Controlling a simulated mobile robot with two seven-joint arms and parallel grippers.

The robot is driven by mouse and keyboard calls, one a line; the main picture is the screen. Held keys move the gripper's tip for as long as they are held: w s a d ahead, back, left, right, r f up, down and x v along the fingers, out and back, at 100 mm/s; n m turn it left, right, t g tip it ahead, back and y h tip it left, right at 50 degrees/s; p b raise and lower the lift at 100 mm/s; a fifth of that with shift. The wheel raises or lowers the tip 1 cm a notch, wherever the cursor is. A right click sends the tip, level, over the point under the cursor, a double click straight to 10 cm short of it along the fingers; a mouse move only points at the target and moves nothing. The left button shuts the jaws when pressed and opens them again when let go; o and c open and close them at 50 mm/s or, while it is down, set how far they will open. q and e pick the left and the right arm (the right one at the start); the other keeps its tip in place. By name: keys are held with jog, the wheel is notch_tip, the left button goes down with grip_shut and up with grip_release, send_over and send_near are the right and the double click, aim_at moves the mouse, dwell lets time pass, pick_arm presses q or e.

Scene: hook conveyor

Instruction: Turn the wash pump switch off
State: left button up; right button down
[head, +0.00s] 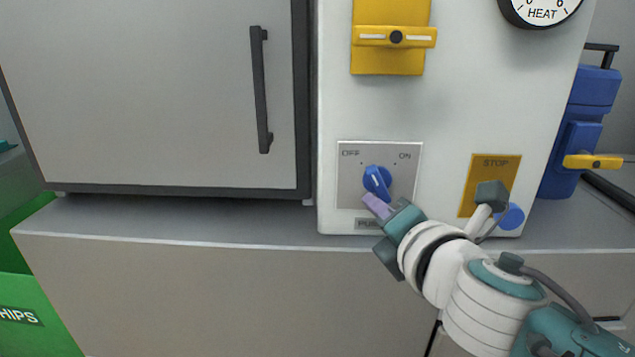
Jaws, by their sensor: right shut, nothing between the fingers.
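The wash pump switch (377,182) is a blue rotary knob on a grey plate (349,195) marked OFF at upper left and ON at upper right. Its white pointer line leans up and to the left, toward OFF. A label below the plate starts with "PU"; the rest is covered by my gripper. My right gripper (377,205) is shut and empty, its purple fingertips just below the knob. I cannot tell whether the tips touch it. My left gripper is not in view.
A yellow STOP plate (480,173) is right of the switch, partly behind my right arm. A yellow handle (395,37) sits above, near a HEAT gauge (542,10). A grey door (150,95) with a dark handle (260,90) is left. A green CHIPS bin (40,300) stands lower left.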

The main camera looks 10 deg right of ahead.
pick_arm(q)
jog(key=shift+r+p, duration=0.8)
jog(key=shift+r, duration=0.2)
pick_arm(e)
jog(key=shift+d+n+g+h, duration=0.2)
jog(key=shift+n+g+h, duration=0.15)
jog(key=shift+n, duration=0.45)
